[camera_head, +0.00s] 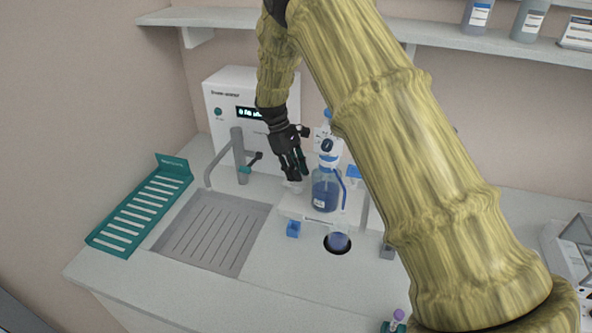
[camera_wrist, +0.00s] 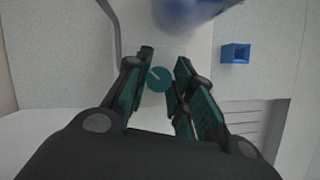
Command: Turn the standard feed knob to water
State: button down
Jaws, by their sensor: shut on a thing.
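A round teal knob (camera_wrist: 157,79) with a pale pointer line shows in the wrist view. Its line points toward the upper left of that picture. My gripper (camera_wrist: 165,62) has its two dark, teal-padded fingers on either side of the knob and is shut on it. In the head view my gripper (camera_head: 297,176) points down beside a bottle of blue liquid (camera_head: 326,192), and the knob is hidden by the fingers. I cannot read any feed labels around the knob.
A white instrument (camera_head: 222,95) with a lit display stands behind. A grey tap (camera_head: 238,155), a drain tray (camera_head: 215,232) and a teal rack (camera_head: 140,208) are at left. A blue block (camera_head: 293,229) and a vessel in a round hole (camera_head: 338,241) are in front.

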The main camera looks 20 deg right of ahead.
dwell(0.3)
jog(key=c, duration=1.2)
grip_release()
jog(key=v, duration=1.2)
jog(key=shift+d, duration=0.1)
